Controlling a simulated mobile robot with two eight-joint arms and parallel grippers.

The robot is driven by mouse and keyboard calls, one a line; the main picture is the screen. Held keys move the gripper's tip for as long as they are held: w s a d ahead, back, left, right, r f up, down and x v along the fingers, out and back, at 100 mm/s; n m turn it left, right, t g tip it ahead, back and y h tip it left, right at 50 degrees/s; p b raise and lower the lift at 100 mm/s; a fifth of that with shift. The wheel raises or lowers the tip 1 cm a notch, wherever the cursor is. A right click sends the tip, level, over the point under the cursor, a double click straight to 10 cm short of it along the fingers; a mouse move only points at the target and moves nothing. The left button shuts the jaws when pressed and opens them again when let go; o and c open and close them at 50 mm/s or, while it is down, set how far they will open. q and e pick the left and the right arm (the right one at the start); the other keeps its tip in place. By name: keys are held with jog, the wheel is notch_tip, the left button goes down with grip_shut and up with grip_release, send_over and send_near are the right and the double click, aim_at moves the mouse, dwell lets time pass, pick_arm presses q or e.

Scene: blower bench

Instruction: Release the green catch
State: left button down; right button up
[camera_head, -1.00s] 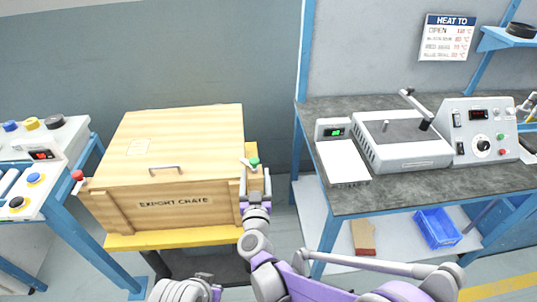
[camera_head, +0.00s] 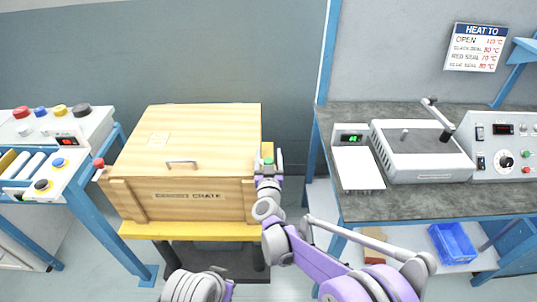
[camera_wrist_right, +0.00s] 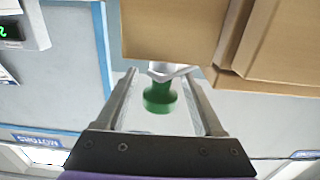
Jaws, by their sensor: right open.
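The green catch (camera_head: 268,160) is on the right side of the wooden export crate (camera_head: 190,140), near its top edge. In the right wrist view the catch shows as a green knob (camera_wrist_right: 160,96) on a pale mount. My right gripper (camera_head: 268,158) is open at the crate's right side. Its two fingers (camera_wrist_right: 160,78) stand one on each side of the green knob, with gaps visible on both sides. The crate's lid is down. A red knob (camera_head: 98,163) shows on the crate's left side. My left gripper is not in view.
The crate stands on a yellow-topped stand (camera_head: 190,231). A control panel with coloured buttons (camera_head: 45,125) is at the left. A grey bench (camera_head: 440,205) with a heating unit (camera_head: 420,150) stands to the right, with a gap between it and the crate.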

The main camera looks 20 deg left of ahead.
jog(key=shift+w, duration=0.25)
grip_shut()
dwell(0.3)
